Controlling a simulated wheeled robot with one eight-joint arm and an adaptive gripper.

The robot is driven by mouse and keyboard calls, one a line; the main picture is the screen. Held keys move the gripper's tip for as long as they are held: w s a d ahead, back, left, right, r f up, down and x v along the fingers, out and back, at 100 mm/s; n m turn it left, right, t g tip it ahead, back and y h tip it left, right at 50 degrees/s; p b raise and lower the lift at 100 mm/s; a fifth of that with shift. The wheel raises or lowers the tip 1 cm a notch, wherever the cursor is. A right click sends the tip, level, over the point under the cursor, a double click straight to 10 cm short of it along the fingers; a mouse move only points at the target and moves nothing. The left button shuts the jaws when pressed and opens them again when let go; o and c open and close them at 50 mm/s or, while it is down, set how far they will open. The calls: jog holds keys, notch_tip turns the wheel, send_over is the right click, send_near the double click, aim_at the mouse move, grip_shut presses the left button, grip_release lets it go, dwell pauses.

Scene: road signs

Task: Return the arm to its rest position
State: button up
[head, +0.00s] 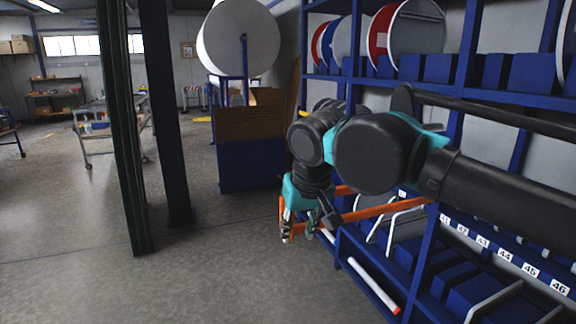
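My arm reaches in from the right edge in the head view, black with teal joints, and bends down at its end. My gripper (298,229) points down at the middle of the picture, beside the blue shelf rack (432,245). Its two fingers are small in the picture and look spread apart. I see nothing between them. Orange bars (375,209) of the rack lie close to the gripper; I cannot tell whether they touch.
Round road signs (384,32) stand on the upper shelf. A white tube (374,284) with a red end sticks out low at the rack. A large white disc (238,38) stands above a blue bin (250,166). Dark posts (165,115) rise at left. The grey floor at front left is clear.

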jog(key=w+d+f+m, duration=0.1)
jog(key=w+d+f, duration=0.25)
jog(key=f, duration=0.35)
jog(key=w+d+f+m, duration=0.1)
jog(key=w+d+f, duration=0.25)
jog(key=f, duration=0.45)
jog(key=s+d+f+m+h, duration=0.1)
jog(key=s+d+f, duration=0.1)
jog(key=d+f, duration=0.7)
notch_tip(320, 180, down, 4)
jog(key=shift+s+d+r, duration=0.1)
jog(key=shift+s+d, duration=0.15)
jog(key=shift+d, duration=0.15)
jog(key=shift+c, duration=0.2)
